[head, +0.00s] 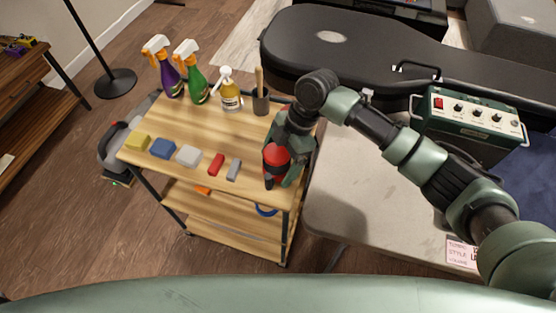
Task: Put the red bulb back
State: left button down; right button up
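The red bulb (276,154) shows at the right end of the wooden cart top (206,136), with a dark part below it. My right gripper (280,166) comes down over it from above and right, with the bulb between its fingers. The gripper looks shut on the bulb. Part of the bulb is hidden by the gripper, and I cannot tell whether its lower end touches the cart top. My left gripper is not in view.
Purple (170,82) and green (196,86) spray bottles, a yellow bottle (231,97) and a dark cup (261,104) line the cart's back. Several blocks, including a red one (216,164), line its front. A black guitar case (345,50) and green amplifier (472,122) are on the right.

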jog(key=shift+r, duration=0.1)
jog(key=v, duration=1.2)
